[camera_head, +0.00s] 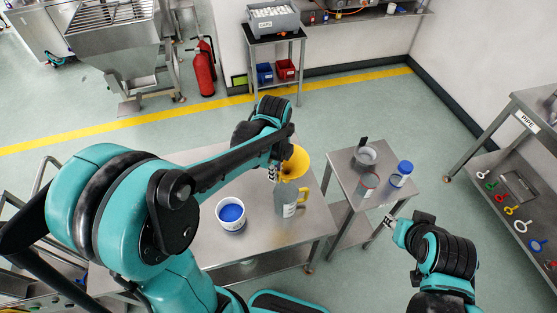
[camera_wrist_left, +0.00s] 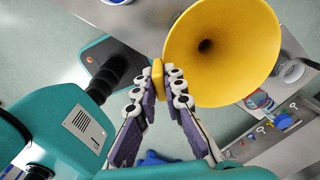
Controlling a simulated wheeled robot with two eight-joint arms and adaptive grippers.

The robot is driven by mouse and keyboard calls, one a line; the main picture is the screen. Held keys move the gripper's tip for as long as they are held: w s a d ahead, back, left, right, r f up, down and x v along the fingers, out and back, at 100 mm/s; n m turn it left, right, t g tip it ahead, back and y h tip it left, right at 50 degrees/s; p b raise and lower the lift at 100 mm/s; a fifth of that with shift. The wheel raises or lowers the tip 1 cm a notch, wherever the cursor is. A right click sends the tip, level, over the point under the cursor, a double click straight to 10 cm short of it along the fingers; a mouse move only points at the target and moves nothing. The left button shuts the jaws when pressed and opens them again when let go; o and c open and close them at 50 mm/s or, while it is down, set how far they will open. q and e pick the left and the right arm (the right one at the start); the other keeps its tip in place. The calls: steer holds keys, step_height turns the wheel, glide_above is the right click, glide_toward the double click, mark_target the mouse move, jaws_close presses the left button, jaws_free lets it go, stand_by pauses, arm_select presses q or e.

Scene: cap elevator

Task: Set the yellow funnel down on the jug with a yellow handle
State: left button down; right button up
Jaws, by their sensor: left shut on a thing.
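The yellow funnel (camera_head: 297,160) is held mouth up, just above and behind the jug in the head view. My left gripper (camera_head: 273,173) is shut on the funnel's rim side. The left wrist view shows the fingertips (camera_wrist_left: 158,77) pinching a yellow tab of the funnel (camera_wrist_left: 222,60), with its wide mouth facing the camera. The grey jug with a yellow handle (camera_head: 286,201) stands upright on the steel table. I cannot tell whether the spout touches the jug. My right gripper (camera_head: 388,221) is away to the right, seemingly empty; its fingers are too small to judge.
A white bucket with blue contents (camera_head: 231,213) stands left of the jug on the steel table (camera_head: 205,250). A smaller side table (camera_head: 345,178) to the right holds a red-labelled can (camera_head: 367,187), a blue-lidded container (camera_head: 401,174) and a metal pot (camera_head: 365,156).

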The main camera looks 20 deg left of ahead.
arm_select(q)
steer(key=shift+s, duration=0.1)
steer(key=shift+f+b, duration=0.3)
step_height(320, 180, down, 6)
steer(key=b, duration=0.5)
steer(key=shift+f, duration=0.15)
steer(key=shift+f+b, duration=2)
steer(key=shift+f, duration=0.1)
stand_by(2.0)
steer(key=shift+f+b, duration=1.75)
steer(key=shift+f, duration=0.35)
steer(key=shift+f+b, duration=0.35)
steer(key=shift+f, duration=0.05)
steer(key=shift+r, duration=0.35)
